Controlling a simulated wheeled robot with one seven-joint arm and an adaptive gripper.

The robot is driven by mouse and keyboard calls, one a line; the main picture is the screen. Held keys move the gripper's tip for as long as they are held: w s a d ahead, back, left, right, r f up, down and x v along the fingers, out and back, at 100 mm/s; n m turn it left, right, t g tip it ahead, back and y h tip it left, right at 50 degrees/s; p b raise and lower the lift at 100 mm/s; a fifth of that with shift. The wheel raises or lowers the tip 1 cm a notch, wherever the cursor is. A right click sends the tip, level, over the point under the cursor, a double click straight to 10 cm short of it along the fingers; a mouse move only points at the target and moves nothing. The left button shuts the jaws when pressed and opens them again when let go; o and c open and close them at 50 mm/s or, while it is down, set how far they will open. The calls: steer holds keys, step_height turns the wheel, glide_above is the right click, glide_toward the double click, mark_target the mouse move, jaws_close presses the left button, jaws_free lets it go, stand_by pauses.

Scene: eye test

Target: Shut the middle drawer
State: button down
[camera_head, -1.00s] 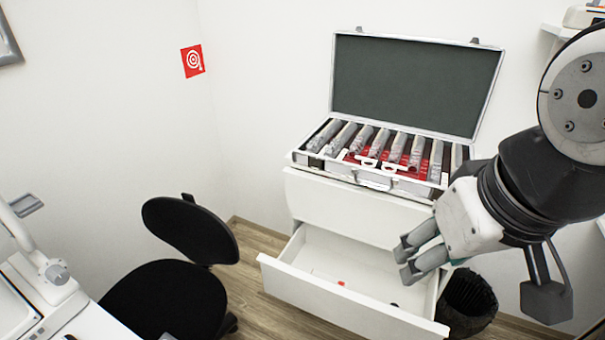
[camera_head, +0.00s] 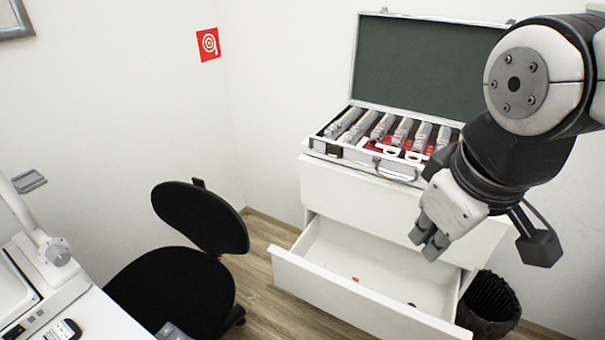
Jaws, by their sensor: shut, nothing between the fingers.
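The white drawer cabinet (camera_head: 345,195) stands against the back wall. Below its closed top drawer front, one drawer (camera_head: 355,299) is pulled well out toward me; this looks like the middle drawer. A small red thing (camera_head: 356,280) and a small dark thing lie inside it. My gripper (camera_head: 428,247) hangs above the right part of the open drawer, fingers pointing down. Its fingers are together and hold nothing. It appears apart from the drawer front. Anything under the open drawer is hidden.
An open lens case (camera_head: 358,150) with rows of lenses sits on the cabinet. A black chair (camera_head: 195,225) stands left of the drawer. A dark waste bin (camera_head: 488,305) is at the drawer's right. A white instrument table (camera_head: 85,300) is at lower left.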

steer(key=w+a+f+n+b, duration=0.4)
steer(key=w+f+n+b, duration=0.35)
steer(key=f, duration=0.55)
steer(key=w+a+f+n+g+h+b, duration=0.1)
steer(key=w+a+f+n+b, duration=0.5)
steer(key=f+n, duration=0.45)
steer(key=w+a+f+n+b, duration=0.3)
steer(key=w+f+n+b, duration=0.4)
steer(key=f, duration=0.7)
steer(key=w+d+f+b, duration=0.1)
steer(key=w+f+b, duration=0.1)
steer(key=f+b, duration=0.1)
steer(key=w+d+f+m+b, duration=0.1)
steer(key=w+d+f+b, duration=0.1)
steer(key=f+b, duration=0.2)
steer(key=shift+x, duration=1.3)
